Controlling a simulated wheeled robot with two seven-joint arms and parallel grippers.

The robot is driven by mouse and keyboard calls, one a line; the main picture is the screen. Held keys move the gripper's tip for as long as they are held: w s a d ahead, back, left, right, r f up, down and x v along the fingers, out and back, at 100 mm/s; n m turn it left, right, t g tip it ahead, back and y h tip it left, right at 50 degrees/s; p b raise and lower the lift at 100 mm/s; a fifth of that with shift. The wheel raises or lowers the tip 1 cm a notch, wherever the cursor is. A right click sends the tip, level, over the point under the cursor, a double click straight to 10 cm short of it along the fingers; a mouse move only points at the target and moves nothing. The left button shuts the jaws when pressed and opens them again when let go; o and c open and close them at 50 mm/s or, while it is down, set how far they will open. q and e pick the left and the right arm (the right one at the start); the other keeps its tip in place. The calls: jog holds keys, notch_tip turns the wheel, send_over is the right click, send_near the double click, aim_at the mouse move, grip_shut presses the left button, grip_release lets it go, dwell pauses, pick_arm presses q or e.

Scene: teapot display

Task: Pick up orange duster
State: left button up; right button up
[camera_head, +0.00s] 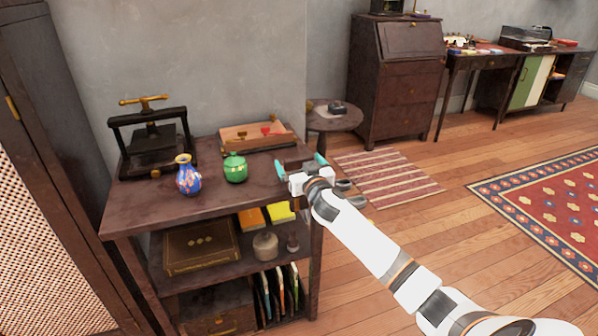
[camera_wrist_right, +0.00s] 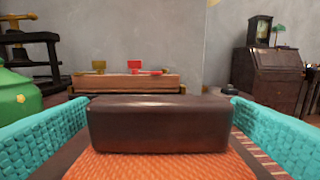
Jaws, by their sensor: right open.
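The duster is a dark brown block (camera_wrist_right: 158,125) with an orange textured part showing below it in the right wrist view. It sits at the right end of the shelf top, and in the head view it is mostly hidden by my gripper. My right gripper (camera_head: 300,165) has teal fingers and is open over the right end of the shelf top. In the right wrist view its fingers stand apart on either side of the block. My left gripper is not in view.
A green pot (camera_head: 235,168) and a blue patterned vase (camera_head: 188,177) stand left of my gripper. A wooden box (camera_head: 255,137) lies behind, and a black press (camera_head: 152,145) is at the back left. Below, the shelf (camera_head: 215,240) holds a brown box, a jar and books.

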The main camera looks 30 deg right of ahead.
aim_at(299, 158)
jog(key=shift+w+d, duration=0.1)
jog(key=shift+w, duration=0.3)
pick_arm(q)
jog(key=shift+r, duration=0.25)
pick_arm(e)
jog(key=c, duration=1)
jog(key=shift+r, duration=0.1)
jog(key=shift+r, duration=0.2)
notch_tip(299, 158, up, 8)
jog(key=p, duration=0.2)
jog(key=shift+r+p, duration=0.1)
jog(key=shift+p, duration=0.3)
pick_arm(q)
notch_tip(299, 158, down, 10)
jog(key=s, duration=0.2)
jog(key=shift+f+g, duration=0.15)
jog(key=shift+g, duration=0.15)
pick_arm(e)
jog(key=shift+r, duration=0.7)
